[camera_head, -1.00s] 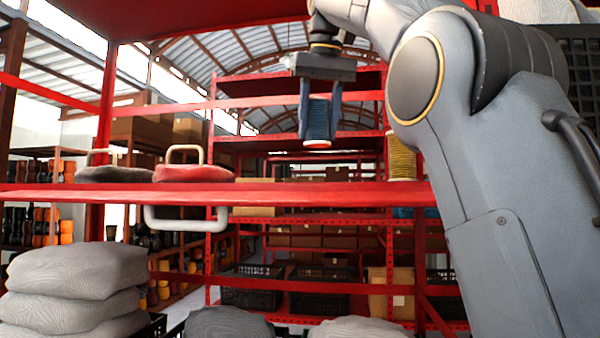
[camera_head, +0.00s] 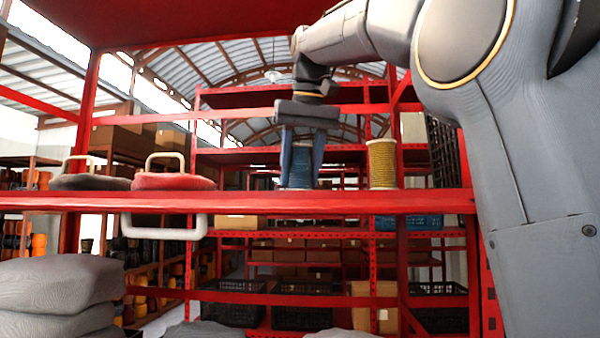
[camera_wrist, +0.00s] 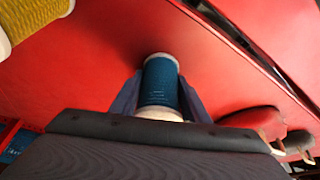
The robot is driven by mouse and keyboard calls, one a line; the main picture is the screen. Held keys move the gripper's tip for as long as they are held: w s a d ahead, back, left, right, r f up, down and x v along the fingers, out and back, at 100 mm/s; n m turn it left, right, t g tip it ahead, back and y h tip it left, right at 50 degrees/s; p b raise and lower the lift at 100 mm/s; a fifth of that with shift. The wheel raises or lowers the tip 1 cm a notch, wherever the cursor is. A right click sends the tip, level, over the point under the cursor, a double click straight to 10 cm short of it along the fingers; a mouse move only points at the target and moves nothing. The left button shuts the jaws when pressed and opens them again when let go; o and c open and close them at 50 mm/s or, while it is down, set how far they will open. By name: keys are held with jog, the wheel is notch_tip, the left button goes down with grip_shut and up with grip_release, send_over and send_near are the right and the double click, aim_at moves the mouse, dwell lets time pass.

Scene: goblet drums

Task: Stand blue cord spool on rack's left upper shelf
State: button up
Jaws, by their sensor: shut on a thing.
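The blue cord spool (camera_head: 301,166) is between the two fingers of my gripper (camera_head: 301,172), which is shut on it. It is upright, with its lower end at or very near the red shelf (camera_head: 262,203); I cannot tell whether it touches. In the wrist view the spool (camera_wrist: 160,84) shows blue cord and pale ends, with a finger of my gripper (camera_wrist: 160,98) on each side and the red shelf (camera_wrist: 85,75) beyond it. The shelf runs across the head view, and the spool is near its middle.
A yellow cord spool (camera_head: 381,163) stands on the shelf to the right of the blue one. A red kettlebell-like bag (camera_head: 172,181) and a dark one (camera_head: 90,182) with pale handles sit to the left. Bare shelf lies between the red bag and my gripper.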

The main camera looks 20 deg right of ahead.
jog(key=shift+f, duration=0.1)
jog(key=o, duration=1.1)
jog(key=shift+o, duration=0.2)
jog(key=p+v, duration=0.1)
jog(key=v, duration=1.1)
